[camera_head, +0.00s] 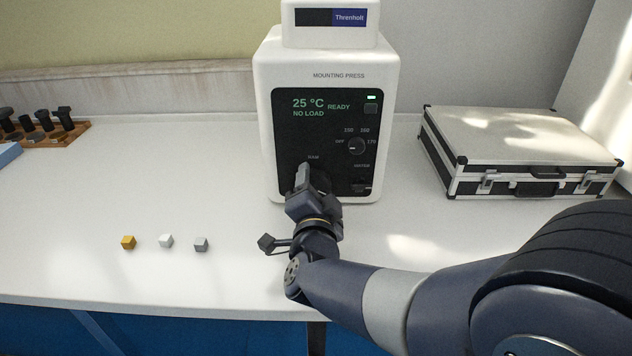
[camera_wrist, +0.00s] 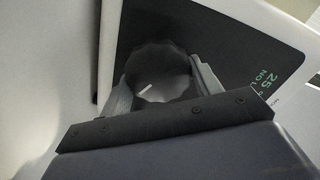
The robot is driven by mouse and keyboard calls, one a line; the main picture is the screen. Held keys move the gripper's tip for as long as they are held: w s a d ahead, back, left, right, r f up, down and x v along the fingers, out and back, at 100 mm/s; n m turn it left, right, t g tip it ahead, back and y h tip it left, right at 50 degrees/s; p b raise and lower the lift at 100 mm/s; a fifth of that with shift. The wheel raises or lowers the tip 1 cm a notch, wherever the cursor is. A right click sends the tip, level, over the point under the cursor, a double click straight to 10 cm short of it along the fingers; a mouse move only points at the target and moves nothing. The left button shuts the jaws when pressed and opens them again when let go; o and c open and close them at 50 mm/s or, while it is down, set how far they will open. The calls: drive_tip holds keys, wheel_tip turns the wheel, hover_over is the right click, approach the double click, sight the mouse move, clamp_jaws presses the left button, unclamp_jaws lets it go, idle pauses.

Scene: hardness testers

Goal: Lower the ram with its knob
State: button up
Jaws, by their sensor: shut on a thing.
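In the wrist view the dark scalloped ram knob (camera_wrist: 158,72) shows a short white pointer mark, slanted. My gripper's two grey fingers (camera_wrist: 160,85) are on either side of the knob, shut on it. The ram itself is not visible.
A smaller dial (camera_head: 356,146) and a heater switch (camera_head: 362,186) are right of the knob. Three small cubes, gold (camera_head: 128,242), white (camera_head: 166,241) and grey (camera_head: 201,244), lie on the table at left. A silver case (camera_head: 520,150) stands at right. A wooden rack (camera_head: 50,135) is far left.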

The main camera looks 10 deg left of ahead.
drive_tip(key=n+p, duration=0.2)
drive_tip(key=n, duration=0.3)
drive_tip(key=shift+a+r, duration=0.1)
drive_tip(key=shift+r, duration=0.05)
drive_tip(key=shift+n+p, duration=0.4)
drive_tip(key=shift+n, duration=0.4)
drive_tip(key=o, duration=1)
drive_tip(key=shift+c, duration=0.2)
drive_tip(key=p+v, duration=0.1)
drive_tip(key=v, duration=0.9)
drive_tip(key=shift+s, duration=0.4)
